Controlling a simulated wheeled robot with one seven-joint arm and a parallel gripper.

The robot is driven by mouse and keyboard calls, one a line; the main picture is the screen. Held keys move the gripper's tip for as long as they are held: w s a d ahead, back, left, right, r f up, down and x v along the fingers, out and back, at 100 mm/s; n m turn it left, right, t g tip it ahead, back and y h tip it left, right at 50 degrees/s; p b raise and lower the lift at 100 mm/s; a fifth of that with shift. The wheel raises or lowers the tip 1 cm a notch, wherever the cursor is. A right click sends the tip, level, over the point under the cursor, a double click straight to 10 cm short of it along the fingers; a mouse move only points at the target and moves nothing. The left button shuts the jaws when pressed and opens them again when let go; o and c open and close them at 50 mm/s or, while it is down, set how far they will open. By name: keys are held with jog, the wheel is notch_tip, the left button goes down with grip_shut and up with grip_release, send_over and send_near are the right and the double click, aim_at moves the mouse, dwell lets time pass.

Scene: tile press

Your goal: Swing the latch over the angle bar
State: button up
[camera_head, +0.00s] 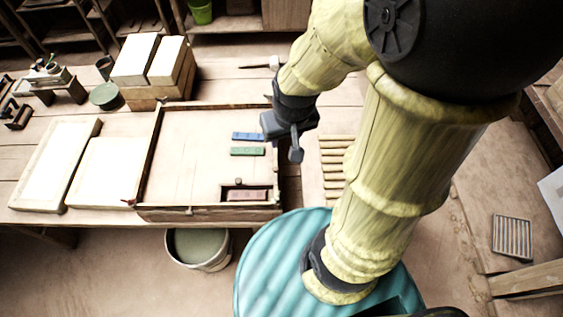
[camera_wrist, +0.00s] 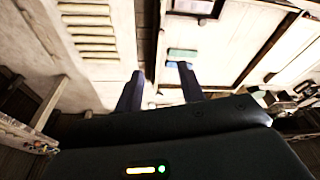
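The wooden press bed (camera_head: 190,150) is a wide, shallow framed board on the bench, left of my gripper. Its raised frame edges may include the angle bar, but I cannot tell which piece it is. A small dark fitting (camera_head: 189,210) sits on its front edge; I cannot tell if it is the latch. My gripper (camera_head: 295,150) hangs over the right edge of the bed. In the wrist view my gripper (camera_wrist: 159,78) has its two fingers apart with nothing between them.
A blue strip (camera_head: 248,136) and a green strip (camera_head: 247,151) lie on the bed near its right side. A recessed slot (camera_head: 247,194) is at its front right. A slatted rack (camera_head: 334,165) is to the right. White slabs (camera_head: 55,165) lie left; a bucket (camera_head: 198,248) stands below.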

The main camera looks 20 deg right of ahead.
aim_at(276, 168)
jog(key=w+d+f+m+g+y+b, duration=0.3)
jog(key=w+d+f+m+b, duration=0.4)
jog(key=m, duration=1)
notch_tip(276, 168, down, 2)
jog(key=shift+w+d+f+y, duration=0.1)
jog(key=shift+w+d+y, duration=0.05)
jog(key=shift+w+y, duration=0.6)
jog(key=p+x, duration=0.1)
jog(key=x, duration=1.6)
jog(key=shift+f, duration=0.15)
grip_shut()
